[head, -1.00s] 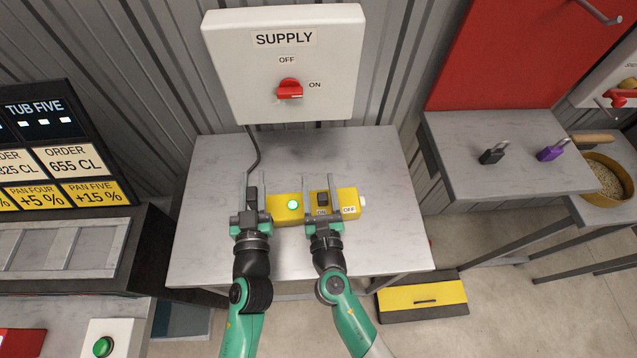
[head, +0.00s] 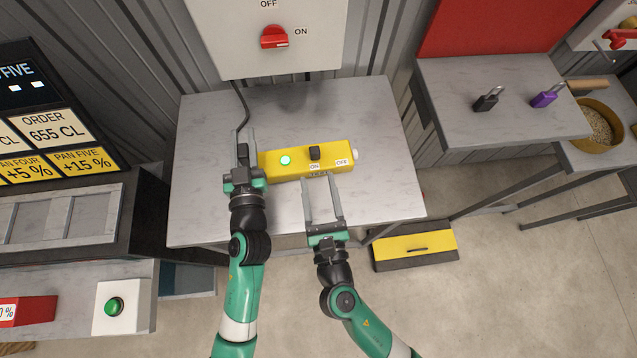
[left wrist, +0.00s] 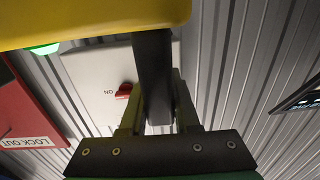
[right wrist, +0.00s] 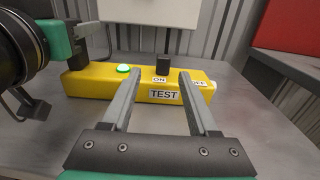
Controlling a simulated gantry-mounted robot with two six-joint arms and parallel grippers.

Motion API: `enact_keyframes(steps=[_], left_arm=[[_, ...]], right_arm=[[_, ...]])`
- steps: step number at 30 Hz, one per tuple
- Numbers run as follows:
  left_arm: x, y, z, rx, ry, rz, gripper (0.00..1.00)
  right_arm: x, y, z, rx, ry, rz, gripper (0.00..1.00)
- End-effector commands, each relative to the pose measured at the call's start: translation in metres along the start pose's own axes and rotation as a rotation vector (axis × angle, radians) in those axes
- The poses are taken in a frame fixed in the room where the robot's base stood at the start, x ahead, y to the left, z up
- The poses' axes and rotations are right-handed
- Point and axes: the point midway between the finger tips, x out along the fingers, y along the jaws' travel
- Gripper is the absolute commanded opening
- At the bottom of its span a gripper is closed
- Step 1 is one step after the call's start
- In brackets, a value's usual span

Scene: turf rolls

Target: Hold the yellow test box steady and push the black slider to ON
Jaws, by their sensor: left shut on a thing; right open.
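The yellow test box (head: 300,172) lies on the grey table. Its black slider (head: 315,152) stands at the ON label, left of the OFF label; it also shows in the right wrist view (right wrist: 163,65). A green lamp (head: 285,160) glows on the box. My left gripper (head: 244,140) is shut on the black end piece (left wrist: 152,75) at the box's left end. My right gripper (head: 320,178) is open and empty, in front of the box, with its fingertips close to the front face, below the slider.
The supply cabinet (head: 262,65) with a red knob (head: 274,37) turned to ON is behind the table (head: 380,190). A dark cable (head: 243,105) runs down from it. A side table (head: 500,130) with black and purple padlocks stands right. The table's right part is clear.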

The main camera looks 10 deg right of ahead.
Motion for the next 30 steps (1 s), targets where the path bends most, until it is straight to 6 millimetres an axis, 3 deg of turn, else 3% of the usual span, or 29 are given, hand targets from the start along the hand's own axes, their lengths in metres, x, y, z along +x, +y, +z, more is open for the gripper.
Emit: enact_keyframes(steps=[4,5,10,22,30], left_arm=[[-0.001,-0.001,0.006,0.002,-0.013,-0.002,0.0],[-0.001,-0.001,0.006,0.002,-0.013,-0.002,0.33],[-0.001,0.0,0.004,0.001,-0.008,-0.001,0.64],[-0.008,0.0,0.002,0.0,-0.002,0.001,0.65],[-0.068,0.0,0.002,0.001,-0.005,0.003,0.65]], right_arm=[[0.0,0.0,-0.001,0.0,0.0,0.0,0.6],[0.0,0.0,-0.001,0.0,0.0,0.0,0.6],[0.0,0.0,-0.001,0.0,0.0,0.0,0.6],[0.001,0.0,0.0,0.0,0.0,0.0,0.6],[0.001,0.0,0.0,0.0,0.0,0.0,0.6]])
